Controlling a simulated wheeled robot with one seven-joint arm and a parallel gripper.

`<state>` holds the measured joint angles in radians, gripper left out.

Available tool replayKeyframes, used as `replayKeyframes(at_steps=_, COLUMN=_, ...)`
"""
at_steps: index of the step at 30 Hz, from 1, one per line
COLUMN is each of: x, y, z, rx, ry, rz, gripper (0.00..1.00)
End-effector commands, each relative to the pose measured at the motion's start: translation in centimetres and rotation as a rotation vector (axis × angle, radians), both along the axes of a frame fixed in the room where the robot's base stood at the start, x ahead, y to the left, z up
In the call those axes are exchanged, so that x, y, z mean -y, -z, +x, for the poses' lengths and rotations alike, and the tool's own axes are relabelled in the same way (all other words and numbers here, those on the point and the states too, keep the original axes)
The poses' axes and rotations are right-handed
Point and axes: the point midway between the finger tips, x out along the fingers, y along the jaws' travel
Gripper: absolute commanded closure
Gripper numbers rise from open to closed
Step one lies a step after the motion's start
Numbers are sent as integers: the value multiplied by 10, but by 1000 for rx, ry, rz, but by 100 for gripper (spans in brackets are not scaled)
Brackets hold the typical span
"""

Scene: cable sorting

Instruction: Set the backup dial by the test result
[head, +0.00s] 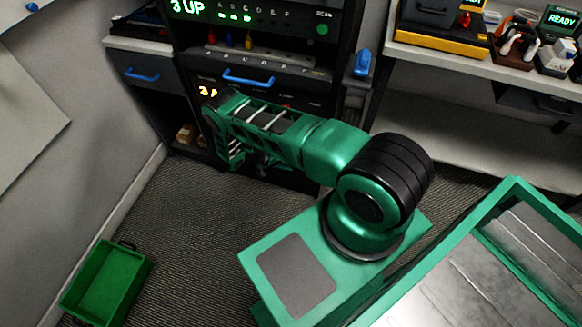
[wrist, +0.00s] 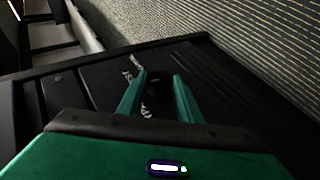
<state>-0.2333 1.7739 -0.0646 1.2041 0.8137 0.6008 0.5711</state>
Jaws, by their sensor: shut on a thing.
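The backup dial (wrist: 155,82) shows as a small dark knob on a black panel (wrist: 88,92) with white lettering in the wrist view. My gripper (wrist: 158,82) has its two green fingers on either side of the knob and is shut on it. The pointer direction is too dark to read. In the head view my arm covers the dial and most of the lower front of the rack. The upper rack display (head: 188,7) reads "3 UP" in green. A lower amber display (head: 207,91) is partly hidden by my arm; it seems to begin with a 3.
A drawer with a blue handle (head: 248,78) sits above my arm. A blue-topped device (head: 362,63) stands to its right. A shelf (head: 470,45) at right holds devices, with displays reading "READY". A green crate (head: 105,282) lies on the floor at left. Bare carpet lies between.

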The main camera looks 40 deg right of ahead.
Motion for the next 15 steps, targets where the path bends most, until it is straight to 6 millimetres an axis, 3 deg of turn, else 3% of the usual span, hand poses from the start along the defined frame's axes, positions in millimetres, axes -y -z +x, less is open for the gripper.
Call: replayKeyframes(at_steps=15, x=-5, y=5, z=6, rx=-92, ry=-10, rz=-65, gripper=91)
